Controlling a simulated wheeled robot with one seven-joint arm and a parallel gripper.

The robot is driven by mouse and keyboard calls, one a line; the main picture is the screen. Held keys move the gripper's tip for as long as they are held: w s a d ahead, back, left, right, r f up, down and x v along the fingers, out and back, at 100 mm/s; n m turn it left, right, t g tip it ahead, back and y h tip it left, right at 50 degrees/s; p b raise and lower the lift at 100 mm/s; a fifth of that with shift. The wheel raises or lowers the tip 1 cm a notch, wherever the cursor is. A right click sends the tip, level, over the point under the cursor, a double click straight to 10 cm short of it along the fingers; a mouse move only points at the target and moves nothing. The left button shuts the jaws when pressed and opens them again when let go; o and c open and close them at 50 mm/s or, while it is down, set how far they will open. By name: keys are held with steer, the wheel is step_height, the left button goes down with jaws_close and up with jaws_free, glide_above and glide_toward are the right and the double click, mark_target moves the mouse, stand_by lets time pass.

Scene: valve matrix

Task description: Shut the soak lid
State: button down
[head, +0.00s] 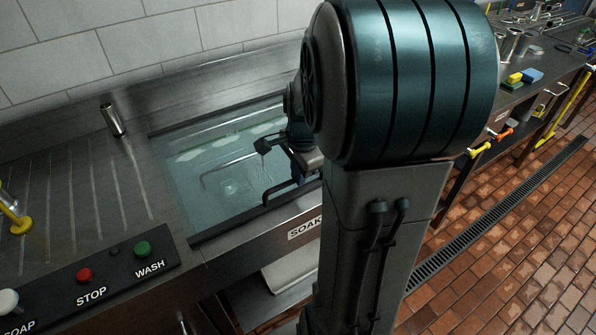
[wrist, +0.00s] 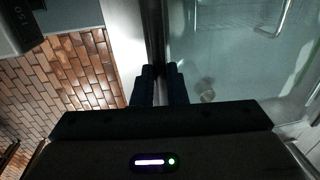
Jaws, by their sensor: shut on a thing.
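The soak basin shows in the head view as a pale, see-through rectangle (head: 215,190) above the SOAK label (head: 304,228). Clear glass seems to lie over it; I cannot tell how far the lid covers it or whether it is flush. A dark bar handle (head: 289,186) stands at its front edge, partly behind my arm. In the wrist view my gripper (wrist: 158,74) is shut on a dark bar (wrist: 154,35), seemingly the lid's handle or edge. Glass or water lies to its right. In the head view my arm hides much of the basin's right side.
A panel with a red STOP button (head: 84,275) and a green WASH button (head: 142,248) is at the lower left. A metal cylinder (head: 113,120) stands behind the ribbed drainboard (head: 85,190). A wall (head: 150,45) runs behind. Brick floor (head: 500,240) lies open at right.

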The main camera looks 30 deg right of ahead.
steer(key=c, duration=1.5)
jaws_free()
steer(key=shift+s+f, duration=0.25)
steer(key=shift+f, duration=0.15)
steer(key=shift+o, duration=0.2)
steer(key=shift+r, duration=0.1)
step_height(320, 180, up, 14)
steer(key=s, duration=0.1)
steer(key=shift+s+f, duration=0.2)
steer(key=shift+s, duration=0.05)
steer(key=s+a+f+n, duration=0.3)
steer(key=a+n, duration=0.3)
steer(key=n, duration=0.2)
steer(key=s+a+f+n+t, duration=0.1)
steer(key=s+a+f+n, duration=0.2)
steer(key=s+a+n, duration=0.3)
steer(key=n, duration=0.3)
steer(key=shift+a+f+n+t, duration=0.25)
steer(key=shift+a+n+t, duration=0.05)
steer(key=shift+a, duration=0.1)
